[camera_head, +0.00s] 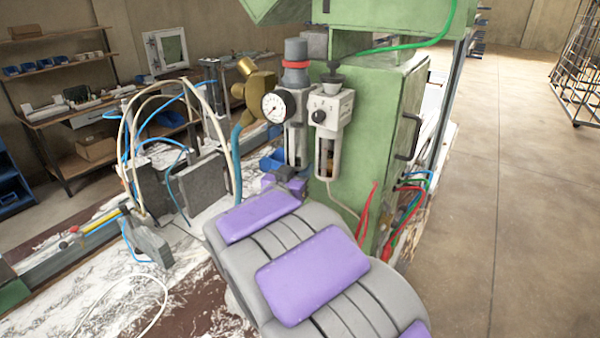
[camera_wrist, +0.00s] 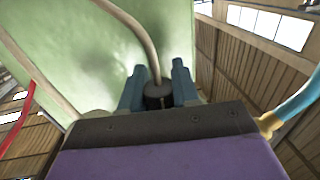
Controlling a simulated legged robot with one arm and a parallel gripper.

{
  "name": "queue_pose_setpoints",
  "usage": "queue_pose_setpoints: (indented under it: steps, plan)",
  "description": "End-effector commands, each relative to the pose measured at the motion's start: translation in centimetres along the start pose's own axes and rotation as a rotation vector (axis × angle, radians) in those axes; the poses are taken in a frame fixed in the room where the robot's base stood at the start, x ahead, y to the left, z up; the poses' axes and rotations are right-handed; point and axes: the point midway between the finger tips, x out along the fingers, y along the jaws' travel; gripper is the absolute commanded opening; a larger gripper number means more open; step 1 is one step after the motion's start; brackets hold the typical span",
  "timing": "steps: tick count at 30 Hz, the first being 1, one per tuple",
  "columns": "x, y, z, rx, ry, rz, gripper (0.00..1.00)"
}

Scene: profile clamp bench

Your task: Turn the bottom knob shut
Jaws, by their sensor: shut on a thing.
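The bottom knob (camera_wrist: 158,97) is a small black cylinder with a pale hose running from it, seen in the wrist view. My gripper (camera_wrist: 158,90) has its two blue-grey fingers on either side of the knob and is shut on it. In the head view my gripper (camera_head: 288,178) is at the lower end of the regulator unit, beyond my purple and grey arm. The knob itself is hidden there. The unit has a round white gauge (camera_head: 275,107) and a white regulator body (camera_head: 329,112) with a black dial (camera_head: 319,116).
The green machine housing (camera_head: 372,140) stands right behind the unit, with a black handle (camera_head: 408,137) on its side. Red and green cables (camera_head: 405,215) hang at its lower right. Pale and blue hoses (camera_head: 125,140) loop over the clamp bench at left. Open floor lies right.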

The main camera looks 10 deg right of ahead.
Motion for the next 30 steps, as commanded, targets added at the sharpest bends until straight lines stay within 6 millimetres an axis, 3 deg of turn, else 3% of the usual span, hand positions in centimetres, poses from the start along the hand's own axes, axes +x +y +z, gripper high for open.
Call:
queue_pose_setpoints:
  steps: [12,13,18,20,30]
  plan:
    - [-0.01,-0.24,-0.66,0.003,0.013,-0.013,0.0]
    - [-0.01,-0.25,-0.68,0.004,0.013,-0.013,0.32]
    - [-0.02,-0.18,-0.54,0.003,0.01,-0.012,0.49]
    - [-0.07,-0.12,-0.48,0.003,0.009,-0.011,0.54]
    - [-0.48,-0.03,-0.28,0.002,0.005,-0.011,0.55]
